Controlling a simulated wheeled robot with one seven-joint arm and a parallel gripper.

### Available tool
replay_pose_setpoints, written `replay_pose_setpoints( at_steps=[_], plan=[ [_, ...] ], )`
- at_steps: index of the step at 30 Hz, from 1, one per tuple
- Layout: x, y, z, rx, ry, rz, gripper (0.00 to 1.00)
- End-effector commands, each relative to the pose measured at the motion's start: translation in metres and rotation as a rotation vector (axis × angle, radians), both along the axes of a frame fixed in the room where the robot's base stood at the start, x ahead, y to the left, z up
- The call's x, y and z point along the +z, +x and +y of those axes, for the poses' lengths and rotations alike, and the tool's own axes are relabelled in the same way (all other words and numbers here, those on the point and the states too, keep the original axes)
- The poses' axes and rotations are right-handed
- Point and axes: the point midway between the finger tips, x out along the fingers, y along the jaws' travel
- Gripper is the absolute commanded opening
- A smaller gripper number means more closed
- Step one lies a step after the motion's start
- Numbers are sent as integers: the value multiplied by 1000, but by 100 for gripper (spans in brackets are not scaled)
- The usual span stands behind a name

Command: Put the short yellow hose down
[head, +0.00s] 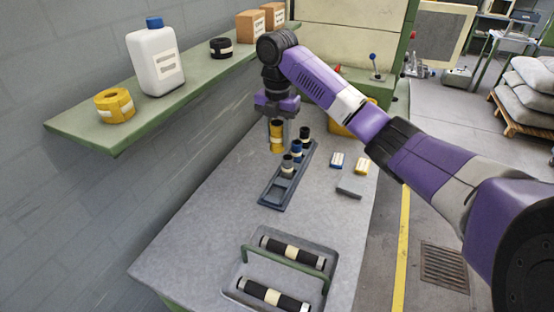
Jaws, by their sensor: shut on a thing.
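The short yellow hose (277,144) is an upright yellow cylinder with dark bands. My gripper (277,119) points down at the far part of the grey table (220,235) and is shut on the hose's upper end. The hose shows just left of the far end of a narrow blue-grey rack (272,197). I cannot tell whether its lower end touches the table. The rack holds a few short upright pieces, dark, blue and grey, and its near end looks empty.
A near tray (238,291) with a green handle holds two black rollers. A wall shelf (80,125) runs along the left. Table left of the rack is clear.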

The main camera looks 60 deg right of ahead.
Motion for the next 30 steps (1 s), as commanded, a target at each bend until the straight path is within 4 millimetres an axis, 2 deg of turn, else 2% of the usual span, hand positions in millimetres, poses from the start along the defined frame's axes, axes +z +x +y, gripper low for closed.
replay_pose_setpoints(
  at_steps=[7,13,20,24,28,30],
  plan=[
    [-10,2,-19,5,-6,0,0],
    [-9,3,-24,17,-7,-1,0],
    [-2,2,-17,20,-5,0,0],
    [6,0,-3,18,-4,0,0],
    [-5,0,2,6,2,1,0],
    [-20,0,3,2,4,2,0]
  ],
)
